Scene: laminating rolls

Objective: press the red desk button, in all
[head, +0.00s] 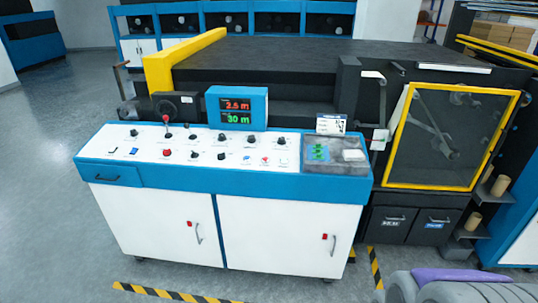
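The control desk (120,208) is white with a blue edge and stands in the middle of the head view. A red button (167,153) sits on its white sloped top, left of centre. A smaller red control (265,160) sits further right on the same panel. A red-topped lever (166,119) stands upright behind the first red button. Nothing touches or covers these controls. I cannot tell from this view whether any button is pressed in.
A display (237,107) reading 2.5 m and 30 m stands behind the panel. A black machine with a yellow-framed door (455,187) is behind and right. Yellow-black floor tape (160,292) runs before the desk. Grey floor (45,215) is clear at left.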

